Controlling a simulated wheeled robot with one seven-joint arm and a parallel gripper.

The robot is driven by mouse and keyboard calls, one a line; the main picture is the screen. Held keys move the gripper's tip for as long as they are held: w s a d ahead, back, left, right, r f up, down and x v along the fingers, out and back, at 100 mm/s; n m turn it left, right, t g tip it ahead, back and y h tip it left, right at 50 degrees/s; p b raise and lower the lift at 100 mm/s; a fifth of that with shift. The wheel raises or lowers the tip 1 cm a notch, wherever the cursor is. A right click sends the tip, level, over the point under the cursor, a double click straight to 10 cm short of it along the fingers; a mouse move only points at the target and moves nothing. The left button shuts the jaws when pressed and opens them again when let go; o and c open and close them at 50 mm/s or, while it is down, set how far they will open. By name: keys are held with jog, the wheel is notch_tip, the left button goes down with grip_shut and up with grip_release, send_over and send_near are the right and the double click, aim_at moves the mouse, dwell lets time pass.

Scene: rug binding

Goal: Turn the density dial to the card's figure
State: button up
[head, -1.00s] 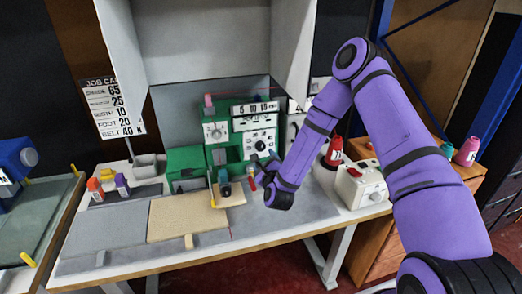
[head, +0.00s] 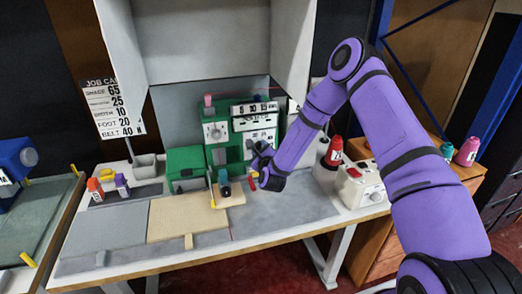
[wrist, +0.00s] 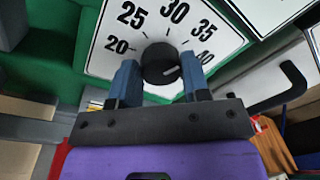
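The density dial is a black round knob (wrist: 158,64) on a white plate (wrist: 112,38) marked 20, 25, 30, 35 and 40 in the wrist view. Its pale pointer mark points right, roughly toward the 40 side. My gripper (wrist: 160,68) is open, with one blue finger on each side of the knob. Narrow gaps seem to remain, though I cannot tell about contact. In the head view my gripper (head: 260,160) covers the knob on the green machine (head: 184,160). The job card (head: 108,108) shows 65, 25, 10, 20 and 40; its second line, 25, has a blurred label.
Another dial (head: 215,132) sits on the machine to the left. A black handle (wrist: 284,88) juts out to the right of the plate in the wrist view.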

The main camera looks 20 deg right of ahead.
jog(key=c, duration=0.4)
jog(key=shift+o, duration=0.2)
jog(key=n, duration=0.3)
jog(key=shift+a+f+n, duration=0.1)
jog(key=shift+n, duration=0.3)
jog(key=n, duration=0.3)
jog(key=shift+n, duration=0.3)
jog(key=n, duration=0.4)
jog(key=shift+f+n+t+y, duration=0.1)
jog(key=shift+n+t+y, duration=0.2)
jog(key=shift+n, duration=0.1)
jog(key=shift+f+n, duration=0.1)
jog(key=shift+n, duration=2)
